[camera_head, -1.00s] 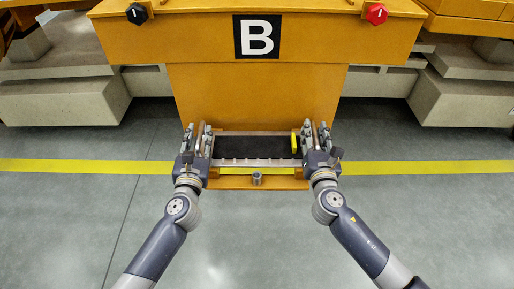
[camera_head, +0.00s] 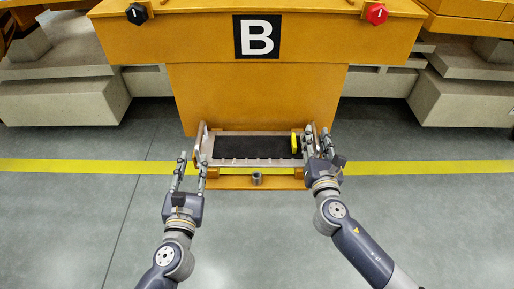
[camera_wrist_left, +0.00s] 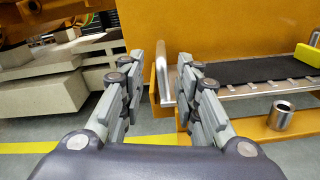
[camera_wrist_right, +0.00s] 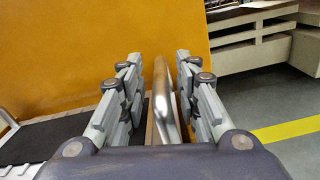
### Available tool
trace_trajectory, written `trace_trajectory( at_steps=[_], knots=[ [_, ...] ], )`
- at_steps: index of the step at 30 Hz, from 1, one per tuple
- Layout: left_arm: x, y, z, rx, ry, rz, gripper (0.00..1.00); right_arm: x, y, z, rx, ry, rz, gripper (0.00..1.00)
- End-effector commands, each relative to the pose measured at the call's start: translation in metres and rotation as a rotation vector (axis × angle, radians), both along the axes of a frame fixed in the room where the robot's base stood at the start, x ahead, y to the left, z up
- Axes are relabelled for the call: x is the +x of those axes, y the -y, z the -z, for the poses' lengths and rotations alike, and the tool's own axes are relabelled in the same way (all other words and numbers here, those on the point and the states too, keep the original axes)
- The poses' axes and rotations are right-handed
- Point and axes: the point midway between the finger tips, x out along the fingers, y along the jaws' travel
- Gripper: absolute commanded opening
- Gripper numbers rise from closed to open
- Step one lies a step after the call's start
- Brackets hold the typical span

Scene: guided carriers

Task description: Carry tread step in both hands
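The tread step (camera_head: 225,163) has a black top mat, a pale metal edge and an upright silver handle at each end. It rests low against the orange carrier marked B. My left gripper (camera_head: 190,158) is open and empty, drawn back to the near left of the left handle (camera_wrist_left: 162,84). In the left wrist view that handle shows beyond the gap between the fingers. My right gripper (camera_head: 319,136) is open, with its fingers on either side of the right handle (camera_wrist_right: 162,100). In the right wrist view gaps show beside the handle.
A yellow block (camera_head: 294,144) sits at the step's right end. A short metal cylinder (camera_head: 256,178) stands on the orange ledge (camera_head: 225,183) in front. The carrier's front (camera_head: 255,95) rises behind. Concrete blocks (camera_head: 65,102) flank it. The grey floor nearer me is clear.

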Motion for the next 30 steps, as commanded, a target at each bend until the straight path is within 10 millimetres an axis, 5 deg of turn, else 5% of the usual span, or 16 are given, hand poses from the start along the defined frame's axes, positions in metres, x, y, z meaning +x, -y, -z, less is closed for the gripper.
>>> trace_trajectory(
  at_steps=[6,15,30],
  knots=[
    [0.000,0.000,0.000,0.000,0.000,0.000,0.30,-0.046,-0.001,0.001,0.000,-0.003,-0.002,0.30],
    [0.000,0.000,0.000,0.000,0.000,0.000,0.30,-0.088,0.000,0.001,-0.001,-0.002,0.000,0.30],
    [0.000,0.000,0.000,0.000,0.000,0.000,0.30,-0.095,-0.001,0.000,0.000,0.001,-0.001,0.30]
  ],
)
